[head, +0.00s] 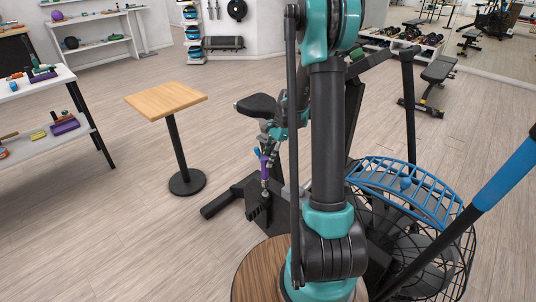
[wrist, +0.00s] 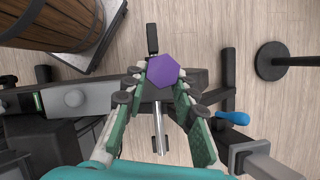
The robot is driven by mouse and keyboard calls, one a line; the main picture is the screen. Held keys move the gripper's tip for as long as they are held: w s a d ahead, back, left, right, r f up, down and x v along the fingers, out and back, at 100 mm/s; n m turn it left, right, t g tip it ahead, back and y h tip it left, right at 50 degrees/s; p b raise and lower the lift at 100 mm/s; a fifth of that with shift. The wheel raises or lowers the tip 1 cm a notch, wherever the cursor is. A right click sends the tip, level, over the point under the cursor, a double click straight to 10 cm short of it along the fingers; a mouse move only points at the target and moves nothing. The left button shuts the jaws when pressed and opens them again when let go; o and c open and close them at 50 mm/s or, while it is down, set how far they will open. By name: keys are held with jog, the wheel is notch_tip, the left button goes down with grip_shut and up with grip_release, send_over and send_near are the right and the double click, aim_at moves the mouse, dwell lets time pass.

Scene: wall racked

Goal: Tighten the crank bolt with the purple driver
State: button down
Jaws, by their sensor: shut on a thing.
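The purple driver (head: 264,168) is upright in my gripper (head: 265,148), its shaft pointing down at the bike's lower frame (head: 255,205). In the wrist view I look down on the driver's hexagonal purple end (wrist: 163,71), with my gripper's green fingers (wrist: 158,76) shut on it from both sides. A silver crank arm (wrist: 158,128) shows below the driver in the wrist view. The crank bolt is hidden under the driver and fingers, so I cannot tell whether the tip touches it.
A blue-handled knob (wrist: 232,118) sticks out beside the bike frame. A fan cage with a blue guard (head: 410,185) stands to the right. A small wooden-topped table (head: 166,99) and a shelf of tools (head: 45,140) stand left, with open floor between.

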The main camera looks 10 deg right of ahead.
jog(key=shift+f, duration=2.5)
jog(key=c, duration=1.8)
grip_release()
jog(key=shift+c, duration=0.2)
grip_shut()
jog(key=shift+r, duration=0.2)
